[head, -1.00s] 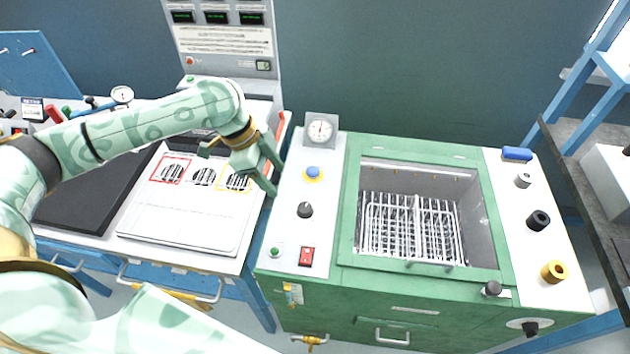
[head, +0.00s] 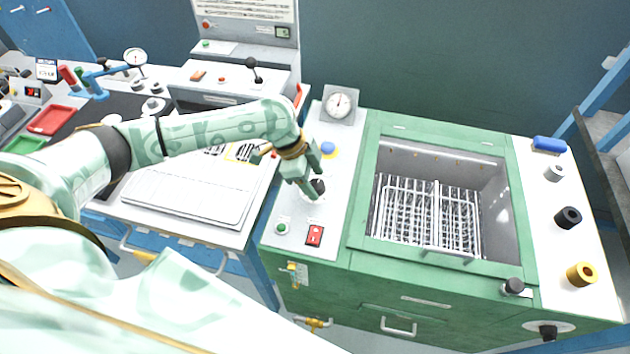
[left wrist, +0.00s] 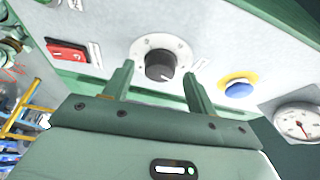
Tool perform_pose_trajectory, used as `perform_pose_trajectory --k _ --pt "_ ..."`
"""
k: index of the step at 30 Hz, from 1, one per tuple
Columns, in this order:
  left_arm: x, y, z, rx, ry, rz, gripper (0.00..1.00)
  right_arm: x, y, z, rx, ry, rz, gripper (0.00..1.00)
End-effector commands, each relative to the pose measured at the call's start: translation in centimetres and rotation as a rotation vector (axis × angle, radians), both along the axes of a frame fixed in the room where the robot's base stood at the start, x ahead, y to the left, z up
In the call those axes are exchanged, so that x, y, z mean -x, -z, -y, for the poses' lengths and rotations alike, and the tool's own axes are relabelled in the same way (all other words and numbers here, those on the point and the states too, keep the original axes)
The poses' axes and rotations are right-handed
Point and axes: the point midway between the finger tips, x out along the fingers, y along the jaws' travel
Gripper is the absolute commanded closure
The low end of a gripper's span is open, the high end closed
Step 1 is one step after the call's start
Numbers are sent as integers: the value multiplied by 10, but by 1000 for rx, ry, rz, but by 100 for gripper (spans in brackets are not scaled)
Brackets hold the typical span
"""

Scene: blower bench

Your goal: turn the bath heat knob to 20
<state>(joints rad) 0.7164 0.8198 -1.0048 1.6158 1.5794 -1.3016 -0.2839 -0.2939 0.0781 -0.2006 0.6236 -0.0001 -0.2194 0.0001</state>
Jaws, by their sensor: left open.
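The bath heat knob (head: 317,187) is a black round knob on the white left panel of the green bath. In the left wrist view the knob (left wrist: 160,67) sits on a pale round dial plate with a light pointer line; its numbers are too small to read. My left gripper (head: 312,188) is over the knob in the head view and partly hides it. In the left wrist view the two green fingers of the left gripper (left wrist: 158,78) stand open, one to each side of the knob, with visible gaps and no contact I can make out. My right gripper is not in view.
A blue button (head: 328,149) and a dial gauge (head: 340,104) are behind the knob. A green button (head: 281,228) and a red switch (head: 314,235) are in front. The open bath with a wire rack (head: 428,215) lies to the right.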

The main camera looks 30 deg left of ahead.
Motion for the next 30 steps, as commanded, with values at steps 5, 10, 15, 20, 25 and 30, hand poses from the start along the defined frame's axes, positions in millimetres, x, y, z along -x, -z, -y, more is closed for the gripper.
perform_pose_trajectory --k 5,10,15,20,25,30 --pt "-1 7 3 0 1 0 43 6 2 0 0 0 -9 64" --pt "-1 6 3 0 1 0 43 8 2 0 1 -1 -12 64" --pt "-1 6 3 0 0 0 82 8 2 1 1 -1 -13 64" --pt "-1 6 3 0 0 1 88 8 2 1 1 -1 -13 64" --pt "-1 4 3 1 -22 0 88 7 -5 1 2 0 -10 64" --pt "0 0 3 1 -89 0 88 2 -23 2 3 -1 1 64"
